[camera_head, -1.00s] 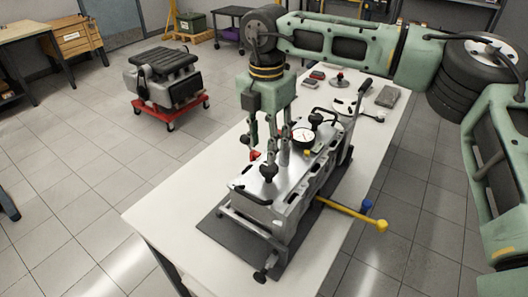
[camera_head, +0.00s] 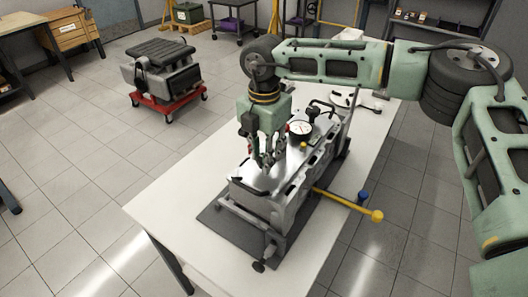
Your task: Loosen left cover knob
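The engine block with its silver cover (camera_head: 296,165) stands on a dark mat on the white table. My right gripper (camera_head: 267,168) points down over the near left part of the cover, fingertips close to its top surface. The near cover knob is hidden behind or between the fingers; I cannot tell whether they are closed on it. A black knob (camera_head: 313,112) shows at the far end of the cover. A round white dial gauge (camera_head: 300,129) sits just right of the gripper. My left gripper is not in view.
A yellow-ended bar (camera_head: 376,216) and a blue knob (camera_head: 363,197) stick out right of the engine. The white table (camera_head: 160,205) is bare at left. A second engine (camera_head: 163,72) sits on a red dolly (camera_head: 172,107) on the floor.

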